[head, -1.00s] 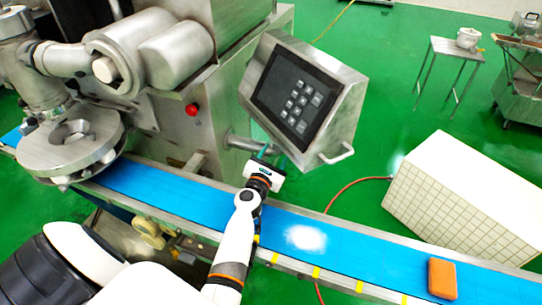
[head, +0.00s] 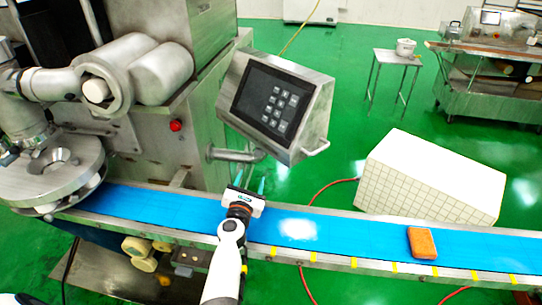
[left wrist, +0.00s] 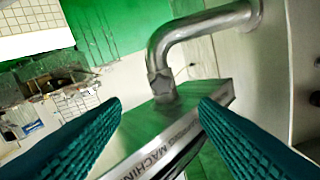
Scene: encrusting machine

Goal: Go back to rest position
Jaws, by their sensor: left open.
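My left gripper (head: 248,182) is over the blue conveyor belt (head: 350,236) in the head view, below the control panel (head: 272,103). Its two teal fingers are apart with nothing between them, and they also show in the left wrist view (left wrist: 160,125). Beyond the fingers, the left wrist view shows a metal panel edge with lettering (left wrist: 165,150) and a bent steel pipe (left wrist: 190,40). My right gripper is not in view.
An orange block (head: 422,243) lies on the belt at the right. A white tiled box (head: 430,178) stands on the green floor behind the belt. The steel machine (head: 165,120) with a red button (head: 176,125) fills the left. A small table (head: 395,60) stands farther back.

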